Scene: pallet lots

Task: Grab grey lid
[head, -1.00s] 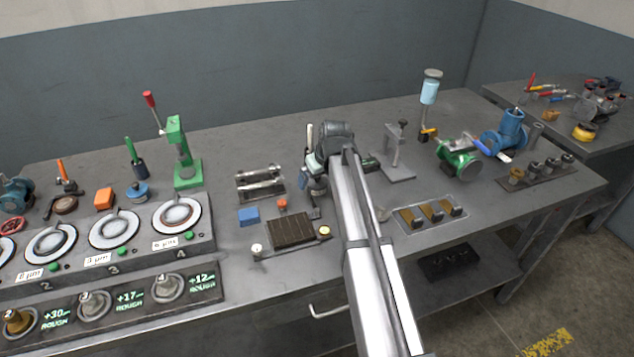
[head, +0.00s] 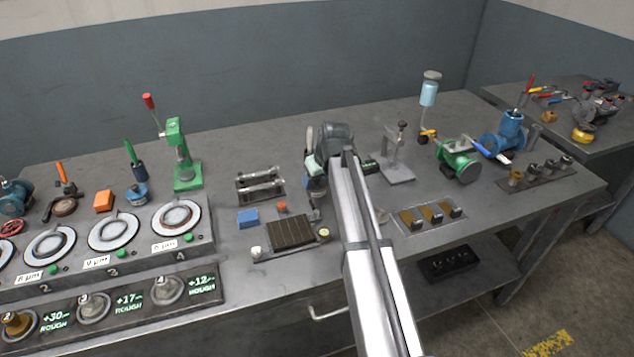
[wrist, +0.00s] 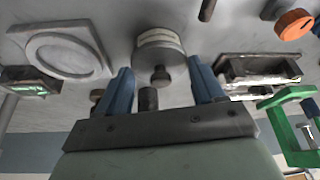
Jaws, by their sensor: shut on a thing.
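My gripper (wrist: 161,68) points down over the bench, with a blue finger on each side of a round grey lid (wrist: 160,44). The lid shows in the wrist view with a pale band on its side and a small dark knob in its middle. The fingers are shut on it. In the head view my gripper (head: 316,190) is at the middle of the bench, partly behind my arm, and I cannot make out the lid there.
A dark ribbed block (head: 291,232) and a blue block (head: 247,218) lie close in front and to the left. A rail fixture (head: 260,185) and a green press (head: 183,155) stand to the left. A grey stand (head: 397,160) is close on the right.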

